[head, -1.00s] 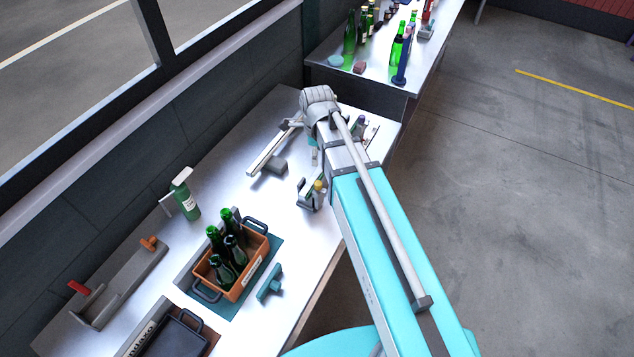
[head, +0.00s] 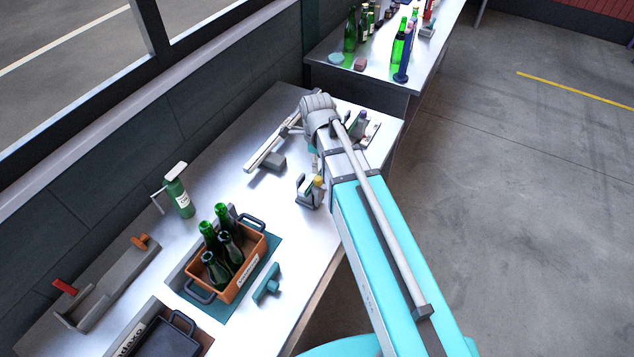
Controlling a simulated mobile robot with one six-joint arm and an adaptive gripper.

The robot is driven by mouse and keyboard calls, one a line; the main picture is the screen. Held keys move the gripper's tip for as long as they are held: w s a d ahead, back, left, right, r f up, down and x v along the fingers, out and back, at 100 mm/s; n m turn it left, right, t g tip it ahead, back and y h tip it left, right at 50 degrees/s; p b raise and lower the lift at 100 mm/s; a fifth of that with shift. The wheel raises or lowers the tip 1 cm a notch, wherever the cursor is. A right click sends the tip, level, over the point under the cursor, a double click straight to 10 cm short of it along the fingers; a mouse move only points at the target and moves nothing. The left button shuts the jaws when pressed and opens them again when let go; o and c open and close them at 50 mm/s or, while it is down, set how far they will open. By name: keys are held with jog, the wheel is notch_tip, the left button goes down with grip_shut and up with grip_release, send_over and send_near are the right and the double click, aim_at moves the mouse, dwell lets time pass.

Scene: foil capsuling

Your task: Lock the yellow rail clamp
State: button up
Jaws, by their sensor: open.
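A small yellow knob (head: 319,181) shows on a grey, upright fixture (head: 307,192) near the front edge of the bench, just left of my arm. It is the only yellow part I see on the bench, and I cannot tell its lock position. My arm reaches over the bench, with its wrist above and behind this fixture. My gripper (head: 314,157) shows only in part below the wrist. It is open, and its fingertips are mostly hidden by the arm. I cannot see whether it touches anything.
A pale bar (head: 265,152) and a grey block (head: 273,163) lie left of the wrist. An orange crate (head: 252,276) of green bottles, a teal handle (head: 267,285), a green bottle-shaped dispenser (head: 180,197) and a grey rail (head: 115,284) with red and orange handles occupy the nearer bench.

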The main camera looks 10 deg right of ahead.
aim_at(317, 178)
jog(key=shift+f+b, duration=3.6)
jog(key=shift+f, duration=0.3)
grip_shut()
